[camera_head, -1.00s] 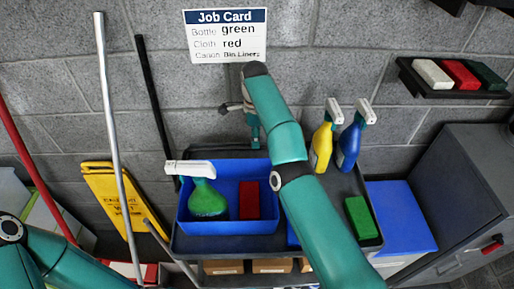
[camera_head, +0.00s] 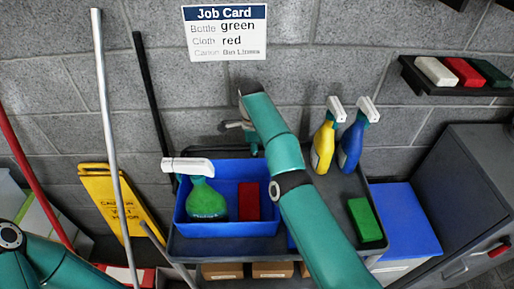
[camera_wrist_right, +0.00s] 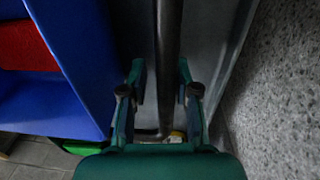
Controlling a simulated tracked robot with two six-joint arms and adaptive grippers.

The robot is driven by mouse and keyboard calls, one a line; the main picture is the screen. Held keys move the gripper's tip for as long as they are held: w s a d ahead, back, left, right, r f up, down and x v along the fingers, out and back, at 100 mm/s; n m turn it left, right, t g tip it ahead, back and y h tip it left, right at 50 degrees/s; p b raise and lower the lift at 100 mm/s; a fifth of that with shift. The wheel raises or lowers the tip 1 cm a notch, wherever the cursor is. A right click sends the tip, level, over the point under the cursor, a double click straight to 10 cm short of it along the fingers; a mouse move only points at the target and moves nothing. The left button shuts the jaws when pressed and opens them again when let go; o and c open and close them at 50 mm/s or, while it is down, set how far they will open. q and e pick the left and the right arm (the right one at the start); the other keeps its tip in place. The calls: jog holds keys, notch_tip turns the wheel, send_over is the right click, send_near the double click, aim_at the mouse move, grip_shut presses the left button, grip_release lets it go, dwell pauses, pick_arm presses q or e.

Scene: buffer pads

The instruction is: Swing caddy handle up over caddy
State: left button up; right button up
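The blue caddy (camera_head: 230,228) stands on the dark cart tray, holding a green bottle (camera_head: 206,202) with a white spray head and a red cloth (camera_head: 249,201). My right gripper (camera_head: 250,143) is low behind the caddy's back edge. In the right wrist view, a dark grey bar (camera_wrist_right: 168,60), apparently the lowered caddy handle, runs between the fingers of that gripper (camera_wrist_right: 160,85) and bends near the bottom. The fingers are apart, one on each side of the bar; contact cannot be told. The caddy wall (camera_wrist_right: 85,60) is left of it. My left gripper is out of view.
A yellow bottle (camera_head: 323,148), a blue bottle (camera_head: 350,148) and a green block (camera_head: 365,220) stand on the cart tray (camera_head: 345,190) to the right, beyond my right arm. The block wall is close behind the cart. Poles lean at the left.

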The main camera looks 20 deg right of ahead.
jog(key=c, duration=0.3)
